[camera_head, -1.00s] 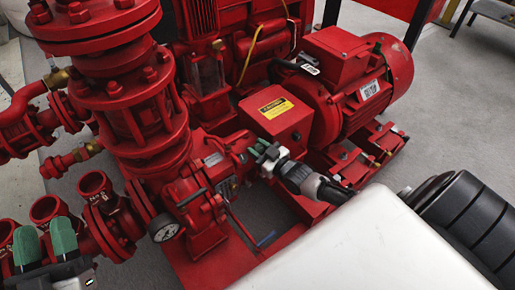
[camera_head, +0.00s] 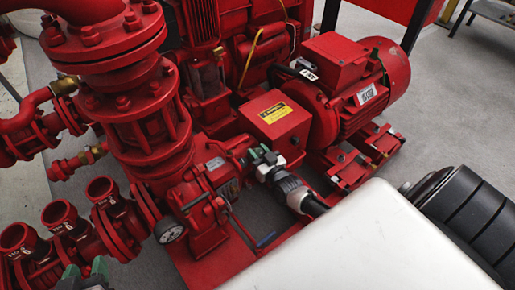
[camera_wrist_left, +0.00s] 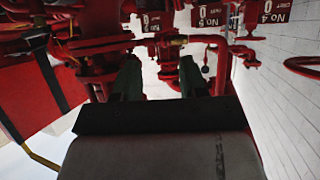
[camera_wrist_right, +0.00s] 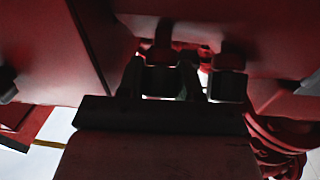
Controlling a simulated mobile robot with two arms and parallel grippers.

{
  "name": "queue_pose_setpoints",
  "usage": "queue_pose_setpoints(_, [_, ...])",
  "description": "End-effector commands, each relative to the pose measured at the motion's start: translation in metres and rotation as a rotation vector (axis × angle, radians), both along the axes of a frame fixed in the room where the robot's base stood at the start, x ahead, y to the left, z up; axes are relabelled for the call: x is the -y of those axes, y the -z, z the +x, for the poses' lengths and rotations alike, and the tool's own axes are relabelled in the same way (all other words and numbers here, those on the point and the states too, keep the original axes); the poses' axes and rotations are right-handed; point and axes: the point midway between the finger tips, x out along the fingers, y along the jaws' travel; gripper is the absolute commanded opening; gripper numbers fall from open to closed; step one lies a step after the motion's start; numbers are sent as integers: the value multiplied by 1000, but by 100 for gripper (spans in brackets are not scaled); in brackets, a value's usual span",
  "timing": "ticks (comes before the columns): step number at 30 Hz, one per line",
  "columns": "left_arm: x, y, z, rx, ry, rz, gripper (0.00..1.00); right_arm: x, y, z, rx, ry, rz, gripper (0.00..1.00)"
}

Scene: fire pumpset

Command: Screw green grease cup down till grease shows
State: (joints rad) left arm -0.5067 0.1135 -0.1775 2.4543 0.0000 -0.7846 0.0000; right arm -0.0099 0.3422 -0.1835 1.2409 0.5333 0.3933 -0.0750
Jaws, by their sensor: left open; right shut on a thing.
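My right gripper (camera_head: 264,158) is at the shaft side of the red pump (camera_head: 205,185), below the red box with a yellow label. It is shut on a small part there, apparently the grease cup. The cup is mostly hidden by the fingers, and its green cannot be told from the green fingertips. In the right wrist view the fingers (camera_wrist_right: 163,85) reach up to dark, shadowed parts. No grease can be made out. My left gripper (camera_head: 84,272) is open and empty at the bottom left edge. Its spread fingers show in the left wrist view (camera_wrist_left: 160,80).
The red motor (camera_head: 350,80) stands behind right of the pump. The labelled red box (camera_head: 275,120) is close above my right gripper.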

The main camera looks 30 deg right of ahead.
Motion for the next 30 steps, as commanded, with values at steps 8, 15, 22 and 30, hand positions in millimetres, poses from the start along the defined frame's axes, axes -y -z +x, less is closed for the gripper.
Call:
queue_pose_setpoints(8, [-15, 29, -34, -318, -23, 73, 43, -1, -1, 0, -10, 87, 89, 11])
queue_pose_setpoints(15, [-22, 41, -53, -459, -33, 104, 43, 0, 0, 0, -13, 124, 127, 11])
queue_pose_setpoints(22, [-24, 44, -57, -492, -35, 111, 43, 0, 1, 0, -12, 134, 136, 11])
queue_pose_setpoints(30, [-24, 44, -57, -491, -35, 110, 43, 0, 1, 0, -12, 133, 135, 36])
